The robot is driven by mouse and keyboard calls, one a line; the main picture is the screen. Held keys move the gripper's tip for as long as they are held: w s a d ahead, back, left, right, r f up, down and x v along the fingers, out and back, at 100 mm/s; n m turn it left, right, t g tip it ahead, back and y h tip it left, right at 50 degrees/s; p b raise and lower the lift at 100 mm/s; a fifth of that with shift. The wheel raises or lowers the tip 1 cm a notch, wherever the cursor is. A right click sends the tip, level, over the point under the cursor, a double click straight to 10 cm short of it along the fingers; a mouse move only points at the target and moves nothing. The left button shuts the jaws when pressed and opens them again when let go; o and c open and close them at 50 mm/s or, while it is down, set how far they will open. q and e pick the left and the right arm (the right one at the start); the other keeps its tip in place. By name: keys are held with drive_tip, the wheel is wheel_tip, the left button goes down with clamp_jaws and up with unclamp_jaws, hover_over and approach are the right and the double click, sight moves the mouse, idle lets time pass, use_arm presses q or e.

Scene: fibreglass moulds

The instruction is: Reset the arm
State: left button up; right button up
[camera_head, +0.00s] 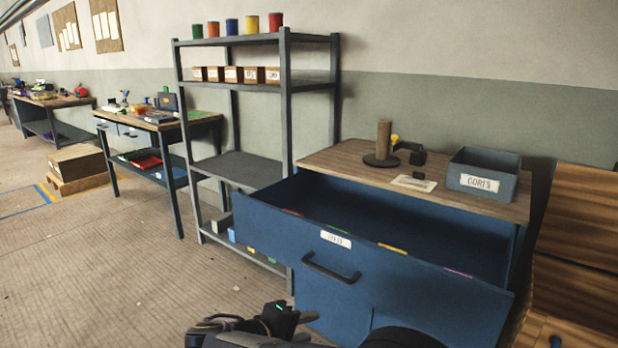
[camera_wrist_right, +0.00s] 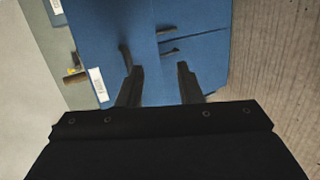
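My right gripper (camera_head: 290,315) shows at the bottom of the head view, in front of the blue cabinet (camera_head: 330,308). Its two fingers stand apart in the right wrist view (camera_wrist_right: 158,82), with nothing held between them. The cabinet's wide top drawer (camera_head: 400,285) is pulled open. Its dark bar handle (camera_head: 330,268) is above and to the right of the gripper in the head view, and the gripper looks clear of it. My left gripper is not in view.
On the cabinet top (camera_head: 340,160) stand a dark bin (camera_head: 483,173) and a brown cylinder on a round base (camera_head: 383,140). A grey shelf rack (camera_head: 288,110) stands to the left. A wooden cabinet (camera_head: 575,260) is at the right.

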drive_tip(key=s+d+f+m+g+y, duration=0.1)
drive_tip(key=s+d+m+g+y, duration=0.2)
drive_tip(key=d, duration=0.6)
drive_tip(key=s+d+f+m+g+y, duration=0.1)
drive_tip(key=s+d+g+y, duration=0.25)
drive_tip(key=s+d, duration=0.4)
drive_tip(key=s+d+m+t+y, duration=0.2)
drive_tip(key=s+d+m+y, duration=0.15)
drive_tip(key=s, duration=0.35)
drive_tip(key=s+d+m+t+y, duration=0.1)
drive_tip(key=s+d+m+y, duration=0.2)
drive_tip(key=s, duration=0.4)
wheel_tip(320, 180, up, 20)
drive_tip(key=a+p, duration=0.1)
drive_tip(key=p, duration=1.8)
drive_tip(key=shift+p, duration=0.35)
drive_tip(key=shift+s+a, duration=0.1)
drive_tip(key=shift+r+m, duration=0.1)
drive_tip(key=shift+m, duration=0.15)
